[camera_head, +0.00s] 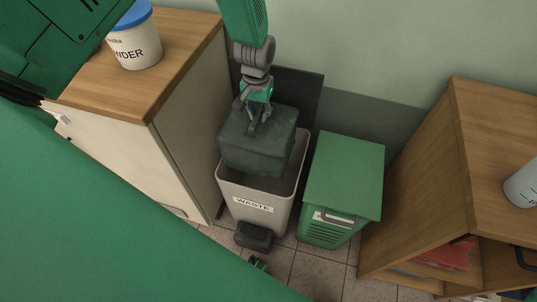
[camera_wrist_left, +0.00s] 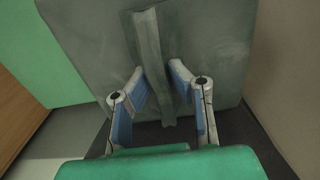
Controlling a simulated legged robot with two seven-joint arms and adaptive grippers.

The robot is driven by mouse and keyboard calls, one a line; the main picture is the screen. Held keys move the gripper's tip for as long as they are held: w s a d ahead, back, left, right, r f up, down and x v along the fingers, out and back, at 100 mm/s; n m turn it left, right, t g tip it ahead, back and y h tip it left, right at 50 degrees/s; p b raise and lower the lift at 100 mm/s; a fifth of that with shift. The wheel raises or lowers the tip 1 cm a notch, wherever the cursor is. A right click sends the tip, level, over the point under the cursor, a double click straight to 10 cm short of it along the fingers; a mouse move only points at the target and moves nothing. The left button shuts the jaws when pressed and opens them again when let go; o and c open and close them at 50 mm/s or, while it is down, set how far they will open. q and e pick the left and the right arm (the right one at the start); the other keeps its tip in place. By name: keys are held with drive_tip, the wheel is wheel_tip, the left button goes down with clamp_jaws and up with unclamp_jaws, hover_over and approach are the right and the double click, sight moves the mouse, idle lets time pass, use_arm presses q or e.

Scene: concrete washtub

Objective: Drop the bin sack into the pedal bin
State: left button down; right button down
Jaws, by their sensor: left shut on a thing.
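The bin sack (camera_head: 255,146) is a dark grey-green, boxy bundle with a strip-like handle on top. My left gripper (camera_head: 262,108) is shut on that handle and holds the sack upright over the mouth of the pedal bin (camera_head: 253,204). In the left wrist view, the two fingers of the left gripper (camera_wrist_left: 160,88) stand on either side of the sack's upright strip (camera_wrist_left: 148,60). The bin is pale grey, labelled WASTE, with its dark lid (camera_head: 300,92) raised behind it. The sack's lower part hides some of the opening. My right gripper cannot be made out clearly.
A green lidded box (camera_head: 345,172) stands close to the bin's right. A wood-topped cabinet (camera_head: 188,75) with a blue-lidded tub (camera_head: 137,45) is on the left. A wooden shelf unit (camera_head: 425,165) is on the right. The bin's dark pedal (camera_head: 254,237) faces front.

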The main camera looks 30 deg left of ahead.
use_arm(q)
drive_tip(key=shift+w+a+f, duration=0.1)
drive_tip(key=shift+w+f, duration=0.15)
drive_tip(key=shift+f, duration=0.1)
drive_tip(key=shift+f+b, duration=0.45)
drive_tip(key=shift+b, duration=0.05)
drive_tip(key=f+b, duration=0.4)
drive_tip(key=shift+a+f, duration=0.2)
drive_tip(key=shift+f, duration=0.1)
drive_tip(key=shift+d+f+b, duration=0.15)
drive_tip(key=shift+f+b, duration=0.25)
drive_tip(key=shift+r, duration=0.1)
